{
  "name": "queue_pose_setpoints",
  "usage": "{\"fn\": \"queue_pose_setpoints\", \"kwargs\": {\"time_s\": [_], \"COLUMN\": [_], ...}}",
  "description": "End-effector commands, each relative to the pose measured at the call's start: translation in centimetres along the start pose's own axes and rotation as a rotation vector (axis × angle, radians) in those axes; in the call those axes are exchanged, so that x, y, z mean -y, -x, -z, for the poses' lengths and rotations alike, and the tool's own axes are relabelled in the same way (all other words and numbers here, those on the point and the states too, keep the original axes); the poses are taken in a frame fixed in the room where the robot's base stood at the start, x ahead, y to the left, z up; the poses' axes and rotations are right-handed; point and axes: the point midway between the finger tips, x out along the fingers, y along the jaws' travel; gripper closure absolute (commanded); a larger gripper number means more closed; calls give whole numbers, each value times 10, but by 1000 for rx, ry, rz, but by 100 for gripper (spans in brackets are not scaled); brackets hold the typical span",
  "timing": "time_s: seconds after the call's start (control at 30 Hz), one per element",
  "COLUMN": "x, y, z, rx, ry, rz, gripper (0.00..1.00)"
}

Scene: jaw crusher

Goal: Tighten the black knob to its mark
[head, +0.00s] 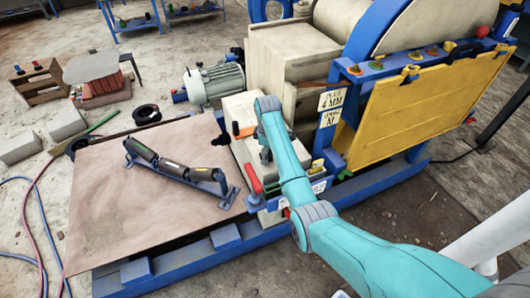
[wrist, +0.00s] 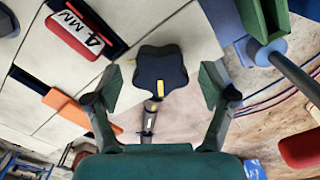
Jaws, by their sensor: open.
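The black knob (wrist: 162,68) is star-shaped, with a yellow stripe on its face near the lower edge. A small yellowish spot shows on the pale surface just left of it. My gripper (wrist: 158,86) is open, with one finger on each side of the knob. A gap shows between each finger and the knob, and nothing is held. In the head view my teal arm reaches over the pale housing (head: 240,108) of the crusher. It covers the gripper's fingers and the knob there.
An orange-tipped black lever (wrist: 62,104) and a red 4 MM plate (wrist: 75,35) are left of the knob in the wrist view. A red handle (wrist: 300,150) is at the right. In the head view, a yellow panel (head: 420,110) stands right and a roller frame (head: 180,170) left.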

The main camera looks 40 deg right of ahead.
Motion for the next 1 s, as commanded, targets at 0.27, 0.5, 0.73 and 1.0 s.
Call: {"fn": "queue_pose_setpoints", "kwargs": {"time_s": [0.27, 0.5, 0.73, 1.0], "x": [0, 0, 0, 0], "y": [0, 0, 0, 0], "z": [0, 0, 0, 0], "rx": [0, 0, 0, 0], "ry": [0, -2, -55, -234], "rz": [0, 1, 1, 1], "gripper": [60, 78, 78, 78]}}
